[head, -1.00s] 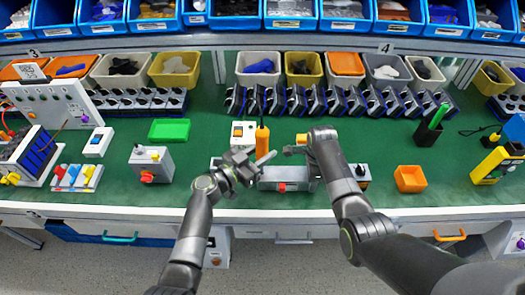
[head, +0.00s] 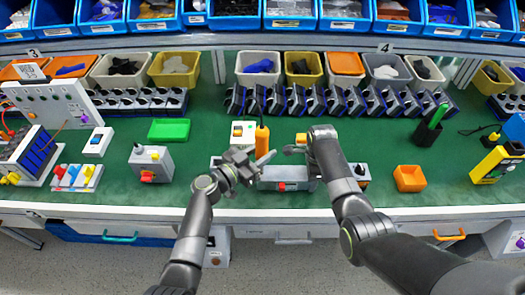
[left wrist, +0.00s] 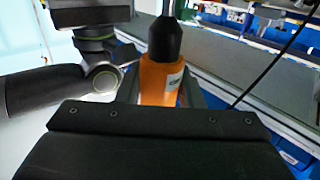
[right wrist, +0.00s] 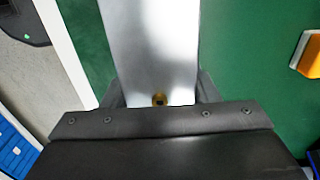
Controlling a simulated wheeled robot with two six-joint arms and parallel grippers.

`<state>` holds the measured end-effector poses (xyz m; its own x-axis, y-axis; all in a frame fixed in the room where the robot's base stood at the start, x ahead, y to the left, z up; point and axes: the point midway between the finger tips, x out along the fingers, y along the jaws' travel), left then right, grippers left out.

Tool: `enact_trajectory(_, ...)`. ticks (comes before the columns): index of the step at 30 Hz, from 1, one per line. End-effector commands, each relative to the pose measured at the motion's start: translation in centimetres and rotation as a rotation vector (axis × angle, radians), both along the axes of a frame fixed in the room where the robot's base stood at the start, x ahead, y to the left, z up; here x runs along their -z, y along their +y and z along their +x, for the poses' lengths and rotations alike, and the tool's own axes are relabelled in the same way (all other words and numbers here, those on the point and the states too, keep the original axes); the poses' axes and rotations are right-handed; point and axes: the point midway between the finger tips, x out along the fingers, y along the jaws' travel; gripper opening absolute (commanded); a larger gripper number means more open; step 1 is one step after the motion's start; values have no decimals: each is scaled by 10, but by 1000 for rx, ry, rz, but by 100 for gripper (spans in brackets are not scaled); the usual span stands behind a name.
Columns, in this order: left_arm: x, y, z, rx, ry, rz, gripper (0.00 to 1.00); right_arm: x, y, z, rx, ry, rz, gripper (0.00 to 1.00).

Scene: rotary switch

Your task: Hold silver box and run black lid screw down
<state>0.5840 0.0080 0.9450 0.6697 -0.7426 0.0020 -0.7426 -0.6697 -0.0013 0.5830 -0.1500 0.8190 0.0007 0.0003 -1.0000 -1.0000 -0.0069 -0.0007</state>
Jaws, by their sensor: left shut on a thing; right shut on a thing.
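The silver box (head: 285,174), with a red knob on its front, lies near the front of the bench. My right gripper (head: 294,150) is shut on a silver body, which fills the space between its fingers in the right wrist view (right wrist: 152,50); a small brass-coloured fitting shows at its near end. My left gripper (head: 264,159) is shut on the orange screwdriver (head: 262,140), just behind the box. The screwdriver has a black end in the left wrist view (left wrist: 160,82). I cannot make out the black lid or its screw, nor whether the screwdriver touches the box.
A white box with a yellow switch (head: 243,131) stands behind my left gripper. A grey box with a red knob (head: 152,164) stands to the left. A row of switch boxes (head: 340,101) lines the back.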

Motion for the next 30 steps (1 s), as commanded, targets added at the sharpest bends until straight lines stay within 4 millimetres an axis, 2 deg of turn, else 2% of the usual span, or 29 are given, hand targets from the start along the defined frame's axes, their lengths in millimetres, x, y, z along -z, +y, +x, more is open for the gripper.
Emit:
enact_trajectory(18,-41,0,0,0,-3,-2,0,0,0,0,0,0,-1,13)
enact_trajectory(29,-46,0,0,0,-2,-2,0,1,-1,0,0,1,-2,13)
enact_trajectory(30,-46,0,0,0,-2,-2,0,1,-1,0,1,1,-2,57)
